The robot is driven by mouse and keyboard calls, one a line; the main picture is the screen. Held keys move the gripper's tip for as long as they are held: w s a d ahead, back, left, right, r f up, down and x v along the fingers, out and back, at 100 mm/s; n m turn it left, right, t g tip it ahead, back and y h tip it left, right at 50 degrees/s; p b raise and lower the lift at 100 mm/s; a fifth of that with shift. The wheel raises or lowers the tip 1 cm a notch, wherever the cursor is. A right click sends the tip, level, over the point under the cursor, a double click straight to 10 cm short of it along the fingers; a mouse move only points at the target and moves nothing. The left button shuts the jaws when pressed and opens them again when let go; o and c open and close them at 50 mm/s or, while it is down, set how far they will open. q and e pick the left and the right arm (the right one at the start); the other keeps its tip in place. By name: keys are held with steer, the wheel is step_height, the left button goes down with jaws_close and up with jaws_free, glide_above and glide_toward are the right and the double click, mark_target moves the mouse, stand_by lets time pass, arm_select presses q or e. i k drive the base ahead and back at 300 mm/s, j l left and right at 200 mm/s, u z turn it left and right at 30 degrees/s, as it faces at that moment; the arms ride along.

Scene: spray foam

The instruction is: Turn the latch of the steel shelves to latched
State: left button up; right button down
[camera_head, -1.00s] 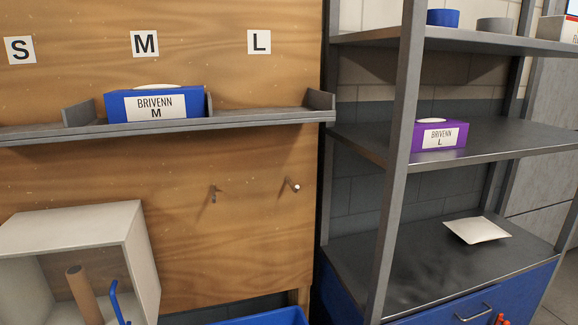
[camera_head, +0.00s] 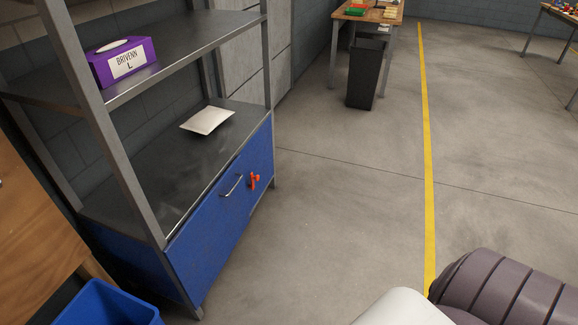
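The steel shelves (camera_head: 185,153) stand at the left of the head view, with a blue cabinet front (camera_head: 212,234) at the bottom. An orange-red latch (camera_head: 253,181) sits on the blue front, just right of a metal bar handle (camera_head: 232,185). The latch is small in view, and I cannot tell which way it is turned. Neither of my grippers shows. A part of my own arm shows at the bottom right, well apart from the latch.
A purple BRIVENN L box (camera_head: 125,62) stands on the middle shelf and a pale flat packet (camera_head: 207,120) lies below. A blue bin (camera_head: 108,306) is at the bottom left. A black bin (camera_head: 366,72) stands near a far table. The floor right of the shelves is clear.

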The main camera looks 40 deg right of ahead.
mark_target(251, 186)
steer(key=z, duration=0.9)
steer(key=i+l+u, duration=0.15)
steer(key=u, duration=0.2)
steer(key=i+l+u, duration=0.2)
steer(key=u, duration=0.15)
steer(key=i+l+u, duration=0.15)
steer(key=u, duration=0.15)
